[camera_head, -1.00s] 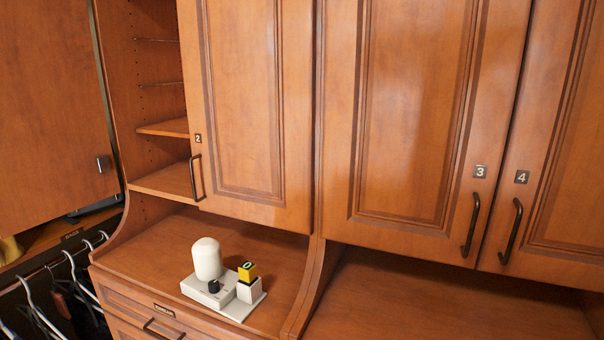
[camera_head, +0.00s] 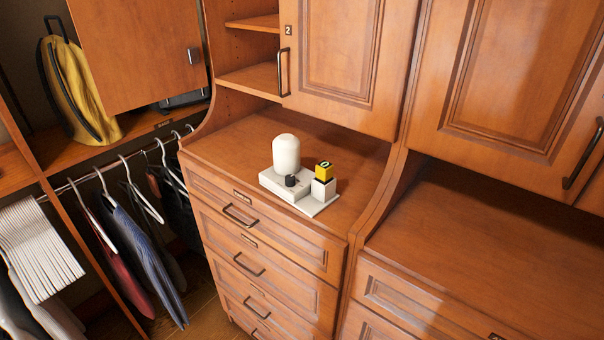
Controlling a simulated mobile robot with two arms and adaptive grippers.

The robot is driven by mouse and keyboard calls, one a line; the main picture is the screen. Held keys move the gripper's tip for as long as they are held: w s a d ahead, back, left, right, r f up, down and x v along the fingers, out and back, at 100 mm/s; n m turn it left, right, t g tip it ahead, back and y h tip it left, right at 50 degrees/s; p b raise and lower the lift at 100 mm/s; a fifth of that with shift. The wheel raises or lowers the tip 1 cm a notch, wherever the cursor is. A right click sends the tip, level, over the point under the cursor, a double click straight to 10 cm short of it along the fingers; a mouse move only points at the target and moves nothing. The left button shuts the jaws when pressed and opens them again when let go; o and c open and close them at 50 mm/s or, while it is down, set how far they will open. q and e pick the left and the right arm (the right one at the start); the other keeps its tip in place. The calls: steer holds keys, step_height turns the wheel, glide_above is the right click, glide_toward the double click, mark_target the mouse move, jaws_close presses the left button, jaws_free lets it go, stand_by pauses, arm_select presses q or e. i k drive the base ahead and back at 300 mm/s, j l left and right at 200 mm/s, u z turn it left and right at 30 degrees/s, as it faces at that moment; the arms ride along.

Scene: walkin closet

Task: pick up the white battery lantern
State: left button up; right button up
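A white device with a rounded dome top (camera_head: 286,154) stands upright on the wooden counter above the drawers, near the middle of the view; it looks like the white battery lantern. It rises from a flat white base with a dark knob (camera_head: 291,181). A small yellow and black block marked 0 (camera_head: 323,170) sits on a white block beside it, at the right end of the base. Neither of my grippers shows in the view.
The wooden counter (camera_head: 240,140) is clear around the device. Cabinet doors (camera_head: 345,60) hang above it and drawers (camera_head: 262,225) lie below. Hanging clothes (camera_head: 140,250) and a yellow bag (camera_head: 78,85) are at left. The right counter (camera_head: 490,240) is bare.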

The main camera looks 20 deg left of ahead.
mark_target(310, 196)
steer(key=i+j+z, duration=0.1)
steer(key=j, duration=1.8)
steer(key=i+z, duration=0.05)
